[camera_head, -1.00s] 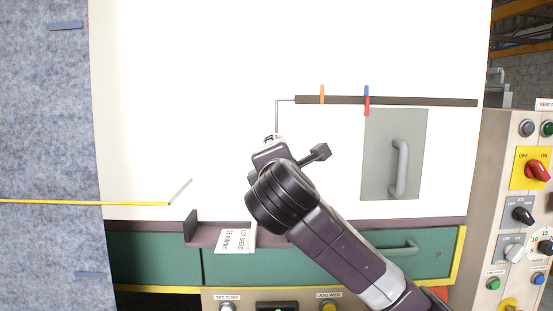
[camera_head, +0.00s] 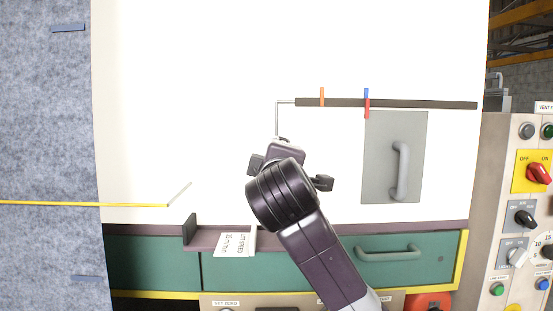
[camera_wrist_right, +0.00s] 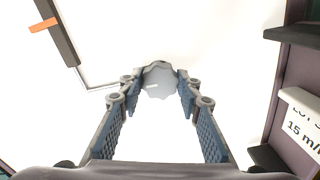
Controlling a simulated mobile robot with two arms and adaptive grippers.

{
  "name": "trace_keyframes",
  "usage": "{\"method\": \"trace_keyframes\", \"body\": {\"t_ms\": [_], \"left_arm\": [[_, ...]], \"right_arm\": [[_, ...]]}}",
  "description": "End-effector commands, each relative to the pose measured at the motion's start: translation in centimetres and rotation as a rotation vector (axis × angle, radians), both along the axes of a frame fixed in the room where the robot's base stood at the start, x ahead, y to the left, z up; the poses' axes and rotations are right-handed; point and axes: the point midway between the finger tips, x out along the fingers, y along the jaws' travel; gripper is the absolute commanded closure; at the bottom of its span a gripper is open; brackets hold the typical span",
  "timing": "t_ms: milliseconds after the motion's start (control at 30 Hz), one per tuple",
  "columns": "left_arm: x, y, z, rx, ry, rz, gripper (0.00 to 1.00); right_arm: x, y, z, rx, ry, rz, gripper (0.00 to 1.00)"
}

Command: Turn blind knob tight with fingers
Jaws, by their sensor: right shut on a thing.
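The blind knob (camera_wrist_right: 160,77) is a pale grey, scalloped disc against the white panel, seen in the right wrist view between the fingertips. My right gripper (camera_wrist_right: 159,88) is shut on it, with one blue-padded finger on each side. In the head view my right wrist and gripper (camera_head: 284,148) cover almost all of the knob, below a thin bent grey rod (camera_head: 277,118). How tight the knob is cannot be told. My left gripper is not in view.
A dark bar (camera_head: 430,103) with orange and blue-red markers is above right. A grey door with a handle (camera_head: 401,170) is to the right. A dark ledge (camera_head: 188,230) with a speed label (camera_head: 236,243) lies below left. A control panel (camera_head: 510,170) stands far right.

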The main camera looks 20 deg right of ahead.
Motion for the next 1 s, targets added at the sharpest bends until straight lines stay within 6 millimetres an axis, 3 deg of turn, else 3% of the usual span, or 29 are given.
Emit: {"method": "trace_keyframes", "body": {"t_ms": [500,533,667,1000], "left_arm": [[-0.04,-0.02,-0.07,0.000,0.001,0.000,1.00],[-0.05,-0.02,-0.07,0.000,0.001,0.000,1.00],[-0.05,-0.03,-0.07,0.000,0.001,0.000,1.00],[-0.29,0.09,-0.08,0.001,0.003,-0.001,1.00]], "right_arm": [[0.04,0.02,-0.27,0.020,0.001,0.000,0.92],[0.04,0.02,-0.28,0.020,0.001,0.000,0.67],[0.03,0.01,-0.25,0.020,0.000,-0.001,0.53],[-0.22,0.11,-0.08,0.019,-0.003,0.001,0.50]]}}
